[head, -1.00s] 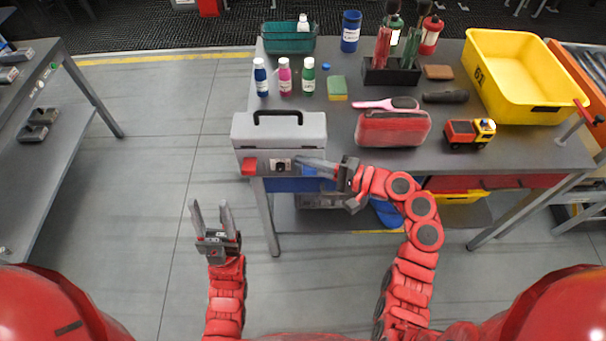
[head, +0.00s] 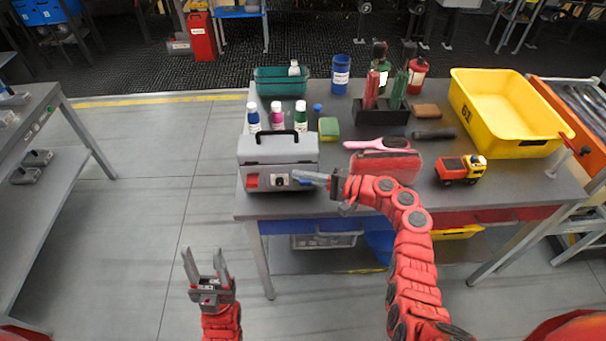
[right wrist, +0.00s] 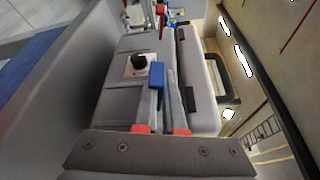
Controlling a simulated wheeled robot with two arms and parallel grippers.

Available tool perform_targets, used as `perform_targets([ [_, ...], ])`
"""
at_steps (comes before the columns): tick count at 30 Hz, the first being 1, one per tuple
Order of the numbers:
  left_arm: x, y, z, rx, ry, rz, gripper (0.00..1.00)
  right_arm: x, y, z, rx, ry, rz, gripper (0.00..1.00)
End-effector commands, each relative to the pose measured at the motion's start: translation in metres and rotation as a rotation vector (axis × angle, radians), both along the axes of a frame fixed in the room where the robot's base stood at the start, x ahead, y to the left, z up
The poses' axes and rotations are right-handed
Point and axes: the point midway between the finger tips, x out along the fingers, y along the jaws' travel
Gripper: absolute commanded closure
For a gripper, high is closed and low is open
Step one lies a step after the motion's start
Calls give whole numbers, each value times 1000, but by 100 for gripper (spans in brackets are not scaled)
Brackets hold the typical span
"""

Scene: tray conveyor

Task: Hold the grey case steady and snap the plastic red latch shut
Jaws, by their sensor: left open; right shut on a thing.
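The grey case (head: 278,150), with a black top handle, stands at the table's left front edge. Its red latch (head: 251,181) is on the left of the front face; I cannot tell whether it is snapped shut. A dark knob on a pale plate (right wrist: 138,63) sits mid-front. My right gripper (head: 302,178) reaches in from the right along the front. In the right wrist view its fingers (right wrist: 168,92) are shut on a blue piece (right wrist: 157,74) at the case's front. My left gripper (head: 203,251) is open and empty, in front of and below the table edge.
Small bottles (head: 277,115) and a teal bin (head: 281,83) stand behind the case. A red pouch (head: 385,166), a pink brush (head: 377,144) and a toy truck (head: 460,169) lie to the right. A yellow bin (head: 505,110) is far right. Floor left of the table is clear.

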Motion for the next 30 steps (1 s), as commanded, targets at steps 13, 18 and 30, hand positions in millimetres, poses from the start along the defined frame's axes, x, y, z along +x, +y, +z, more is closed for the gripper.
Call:
perform_targets([
  [13, 0, 0, 0, 0, 0, 0, 50, 0, 0, -3, 3, -6, 0, 100],
  [18, 0, 0, -2, 0, 0, 0, 50, 0, 0, -6, 3, -6, 0, 100],
  [30, 0, 0, -6, 0, 0, 0, 50, 0, 0, -12, 0, -3, 0, 73],
])
